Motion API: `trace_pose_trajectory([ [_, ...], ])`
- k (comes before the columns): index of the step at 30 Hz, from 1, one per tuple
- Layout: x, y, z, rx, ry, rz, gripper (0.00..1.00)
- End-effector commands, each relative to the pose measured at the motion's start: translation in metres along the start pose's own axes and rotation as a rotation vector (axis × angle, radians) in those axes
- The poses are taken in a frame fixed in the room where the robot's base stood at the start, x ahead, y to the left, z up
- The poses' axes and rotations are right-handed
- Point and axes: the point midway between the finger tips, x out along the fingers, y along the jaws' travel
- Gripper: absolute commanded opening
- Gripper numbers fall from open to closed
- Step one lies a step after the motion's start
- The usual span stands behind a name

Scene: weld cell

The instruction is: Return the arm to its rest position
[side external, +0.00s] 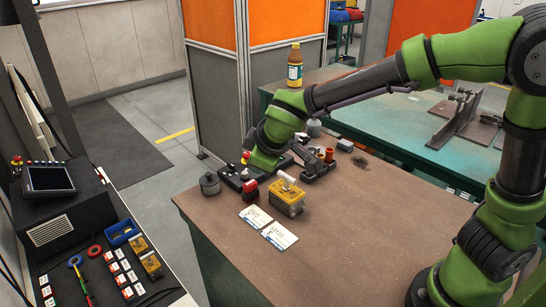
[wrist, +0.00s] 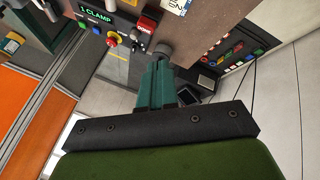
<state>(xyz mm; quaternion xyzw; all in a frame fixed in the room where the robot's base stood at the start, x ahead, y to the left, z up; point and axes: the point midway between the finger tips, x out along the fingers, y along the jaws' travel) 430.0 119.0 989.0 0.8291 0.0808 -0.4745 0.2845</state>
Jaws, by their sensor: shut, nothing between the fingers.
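My gripper (wrist: 160,60) shows in the wrist view as teal-grey fingers, closed together with nothing between them. A dark round-topped grey pot (wrist: 164,49) shows just past the fingertips; I cannot tell if they touch it. In the side external view my arm reaches across the brown table (side external: 370,220), its green wrist low over the far part; the fingers cannot be made out there. The control box (wrist: 98,14) reads "1 CLAMP" and carries a red button on a yellow base (wrist: 110,39). It also shows beside my wrist in the side external view (side external: 232,178).
A brown bottle (side external: 295,66) stands on the green bench behind. A side bench with a tablet (side external: 48,178) is at left. The table's right front is bare.

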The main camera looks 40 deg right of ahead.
Motion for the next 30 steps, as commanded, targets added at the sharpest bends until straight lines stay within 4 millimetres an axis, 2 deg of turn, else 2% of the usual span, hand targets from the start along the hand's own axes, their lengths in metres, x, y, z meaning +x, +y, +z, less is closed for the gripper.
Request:
trace_pose_trajectory([
  [4, -0.008, -0.003, 0.001, 0.019, -0.012, -0.007, 0.0],
  [7, -0.009, -0.019, 0.013, 0.045, -0.045, -0.05, 0.0],
  [9, -0.016, -0.03, 0.031, 0.113, -0.078, -0.123, 0.0],
  [14, -0.044, -0.035, 0.071, 0.339, -0.125, -0.287, 0.0],
  [19, -0.088, -0.028, 0.11, 0.593, -0.11, -0.412, 0.0],
  [24, -0.126, -0.016, 0.143, 0.812, -0.033, -0.43, 0.0],
  [30, -0.144, 0.005, 0.162, 0.944, 0.065, -0.346, 0.0],
])
